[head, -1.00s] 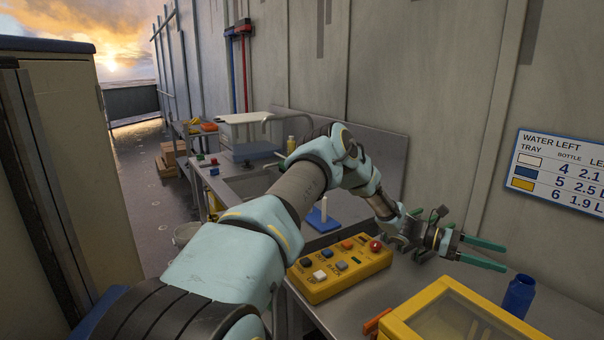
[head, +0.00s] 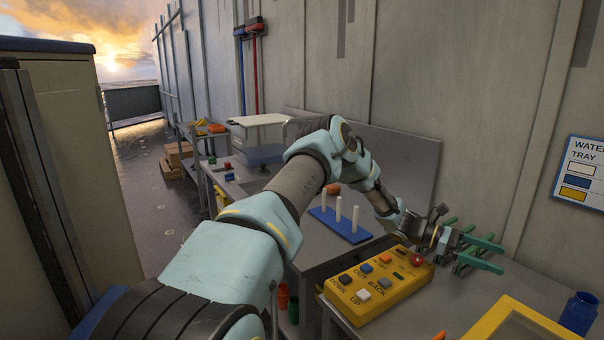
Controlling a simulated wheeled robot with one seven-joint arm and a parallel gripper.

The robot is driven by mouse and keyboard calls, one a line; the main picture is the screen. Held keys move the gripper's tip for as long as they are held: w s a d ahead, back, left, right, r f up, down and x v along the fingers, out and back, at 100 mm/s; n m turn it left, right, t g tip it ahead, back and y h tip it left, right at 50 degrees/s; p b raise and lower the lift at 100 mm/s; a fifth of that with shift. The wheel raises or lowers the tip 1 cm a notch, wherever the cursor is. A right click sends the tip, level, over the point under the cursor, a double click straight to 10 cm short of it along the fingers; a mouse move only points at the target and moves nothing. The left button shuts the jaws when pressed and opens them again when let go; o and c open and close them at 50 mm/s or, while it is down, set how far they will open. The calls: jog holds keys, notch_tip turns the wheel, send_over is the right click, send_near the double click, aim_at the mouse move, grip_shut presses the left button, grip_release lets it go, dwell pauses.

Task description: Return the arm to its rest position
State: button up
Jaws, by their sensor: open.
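My arm reaches from the lower left across the picture to the right. My gripper (head: 500,257) is at its end, past the yellow control box (head: 380,290), with its green fingers spread apart and pointing right. I see nothing held between them. The gripper appears above the grey bench, near the wall; its exact height over the bench is hard to tell. The elbow is bent in mid-picture, and the forearm slopes down to the right, behind the control box.
A blue bottle (head: 579,313) and a yellow-framed case (head: 522,325) are at the lower right. A tall cabinet (head: 75,170) stands at the left. The walkway (head: 145,190) beyond is mostly clear.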

jog(key=w+a+r+m+t+y, duration=0.15)
jog(key=a+m+t+y, duration=0.65)
jog(key=a, duration=2)
jog(key=s+a+r+m+t+y, duration=0.2)
jog(key=s+a+r+y, duration=0.15)
jog(key=a, duration=0.85)
jog(key=s+a+r+m+t+y, duration=0.2)
jog(key=s+a+r+t, duration=0.15)
jog(key=a, duration=0.85)
notch_tip(320, 180, down, 10)
jog(key=g+b, duration=0.1)
jog(key=b, duration=0.9)
jog(key=shift+s+d+f+g, duration=0.15)
jog(key=shift+s+g, duration=0.2)
jog(key=shift+s, duration=0.05)
jog(key=shift+o, duration=0.5)
jog(key=shift+f, duration=0.15)
